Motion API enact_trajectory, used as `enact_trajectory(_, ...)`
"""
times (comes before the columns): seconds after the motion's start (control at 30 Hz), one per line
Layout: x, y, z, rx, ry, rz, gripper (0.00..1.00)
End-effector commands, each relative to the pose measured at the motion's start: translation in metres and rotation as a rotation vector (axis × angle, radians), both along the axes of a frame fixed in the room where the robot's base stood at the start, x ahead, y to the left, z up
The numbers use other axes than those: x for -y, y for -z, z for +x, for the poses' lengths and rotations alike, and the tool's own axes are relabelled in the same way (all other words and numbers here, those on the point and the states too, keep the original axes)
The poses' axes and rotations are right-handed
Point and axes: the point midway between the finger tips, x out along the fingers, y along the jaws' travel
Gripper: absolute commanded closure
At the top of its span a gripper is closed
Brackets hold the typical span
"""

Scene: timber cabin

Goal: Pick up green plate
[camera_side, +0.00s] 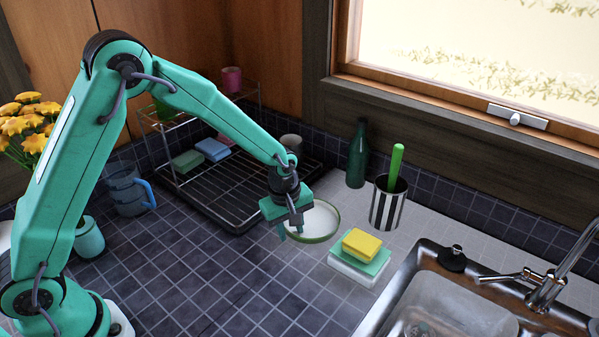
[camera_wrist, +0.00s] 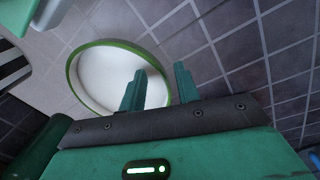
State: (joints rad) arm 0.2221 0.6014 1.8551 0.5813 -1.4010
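The green plate (camera_side: 325,219) lies on the tiled counter; it has a white face and a green rim. In the side view it is partly hidden behind my gripper (camera_side: 291,233). In the wrist view the plate (camera_wrist: 105,80) fills the upper left, with its rim passing by the fingers. My gripper (camera_wrist: 160,68) is open, with a clear gap between the fingers and nothing held. Its fingers are at the plate's near left edge in the side view. I cannot tell whether they touch the rim.
A yellow sponge (camera_side: 362,244) on a stack lies just right of the plate. A striped cup (camera_side: 388,206) and green bottle (camera_side: 357,155) stand behind. A black dish rack (camera_side: 225,187) is to the left, the sink (camera_side: 450,300) to the right. The front counter is clear.

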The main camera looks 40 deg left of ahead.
Motion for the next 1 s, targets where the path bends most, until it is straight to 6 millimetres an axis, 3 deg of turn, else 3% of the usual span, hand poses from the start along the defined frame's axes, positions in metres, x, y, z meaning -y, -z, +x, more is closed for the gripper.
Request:
enact_trajectory(0.07,0.0,0.0,0.0,0.0,0.0,0.0,0.68)
enact_trajectory(0.23,0.0,0.0,0.0,0.0,0.0,0.0,1.0)
enact_trajectory(0.77,0.0,0.0,0.0,0.0,0.001,0.0,1.0)
enact_trajectory(1.0,0.0,-0.011,0.001,0.003,0.0,-0.001,1.0)
